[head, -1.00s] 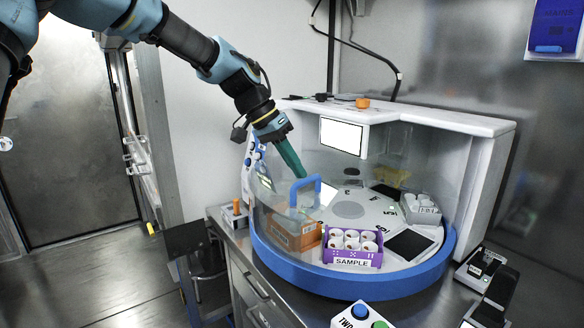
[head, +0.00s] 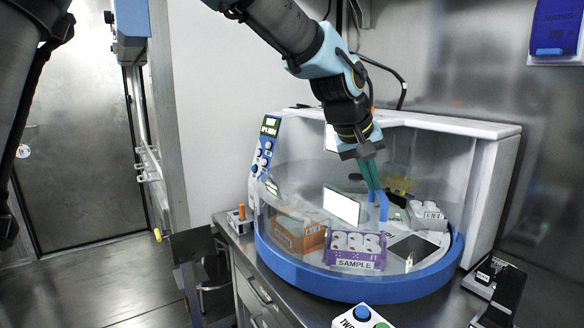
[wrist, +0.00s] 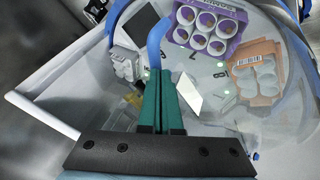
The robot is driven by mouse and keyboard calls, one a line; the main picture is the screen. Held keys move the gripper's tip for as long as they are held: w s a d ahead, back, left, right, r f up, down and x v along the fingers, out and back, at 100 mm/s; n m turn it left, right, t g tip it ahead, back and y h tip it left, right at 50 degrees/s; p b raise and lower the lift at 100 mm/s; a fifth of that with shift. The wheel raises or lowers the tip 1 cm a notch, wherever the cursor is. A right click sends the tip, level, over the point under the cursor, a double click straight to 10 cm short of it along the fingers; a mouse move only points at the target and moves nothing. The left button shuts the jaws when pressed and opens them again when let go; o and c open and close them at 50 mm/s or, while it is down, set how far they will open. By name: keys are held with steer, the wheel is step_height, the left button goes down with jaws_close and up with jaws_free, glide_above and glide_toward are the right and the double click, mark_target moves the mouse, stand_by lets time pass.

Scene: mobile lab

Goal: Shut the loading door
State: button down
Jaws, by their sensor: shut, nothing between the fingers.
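The loading door is a clear curved panel (head: 300,205) on the round white machine, with a blue bar handle (head: 383,207). The handle also shows in the wrist view (wrist: 156,42). My gripper (head: 376,194) has its green fingers together, pointing down at the handle. The fingertips are beside or against the handle; I cannot tell whether they touch it. In the wrist view the shut fingers (wrist: 162,82) end near the handle's lower part, with nothing between them. The panel's exact side edges are hard to make out.
Inside, a purple SAMPLE rack (head: 355,262), an orange rack (head: 298,238) and a white rack (head: 427,214) stand on the numbered turntable. A blue rim (head: 345,290) runs round the front. A button box (head: 362,318) and a black device (head: 498,290) stand on the bench.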

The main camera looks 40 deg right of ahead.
steer(key=s+d+n+t+y+p, duration=0.1)
steer(key=s+d+n, duration=0.5)
steer(key=d, duration=0.9)
steer(key=shift+t+p, duration=0.8)
steer(key=shift+t, duration=0.3)
steer(key=shift+w, duration=0.1)
